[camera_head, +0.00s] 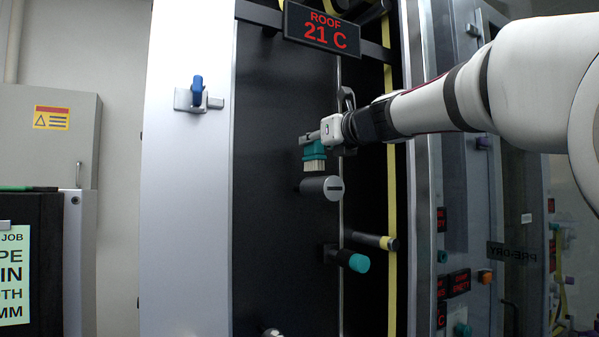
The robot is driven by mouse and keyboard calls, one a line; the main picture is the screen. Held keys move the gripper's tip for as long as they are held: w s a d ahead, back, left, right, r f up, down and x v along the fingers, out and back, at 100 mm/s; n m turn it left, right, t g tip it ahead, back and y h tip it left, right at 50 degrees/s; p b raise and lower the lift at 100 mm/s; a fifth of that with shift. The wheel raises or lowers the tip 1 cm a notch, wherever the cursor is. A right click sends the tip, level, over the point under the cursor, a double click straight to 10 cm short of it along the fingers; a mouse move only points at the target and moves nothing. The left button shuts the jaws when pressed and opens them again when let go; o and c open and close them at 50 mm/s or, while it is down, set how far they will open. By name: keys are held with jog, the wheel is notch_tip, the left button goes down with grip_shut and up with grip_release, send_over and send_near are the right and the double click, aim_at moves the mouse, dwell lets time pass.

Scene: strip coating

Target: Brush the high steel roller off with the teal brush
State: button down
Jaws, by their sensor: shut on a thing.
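The teal brush (314,151) has a teal body and pale bristles that point down. My gripper (318,137) is shut on the brush at its top and holds it upright. The high steel roller (321,188) sticks out of the dark panel just below the brush. It is a grey cylinder with a dark slot on its end face. The bristle tips are right above the roller's upper side; I cannot tell whether they touch it.
A yellow strip (391,200) runs vertically at the right. A sign reading 21 C (322,30) hangs above. A blue-handled latch (197,95) sits on the pale door at left.

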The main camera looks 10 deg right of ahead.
jog(key=shift+r, duration=0.35)
notch_tip(320, 180, up, 4)
jog(key=p, duration=0.5)
jog(key=shift+s, duration=0.1)
dwell(0.4)
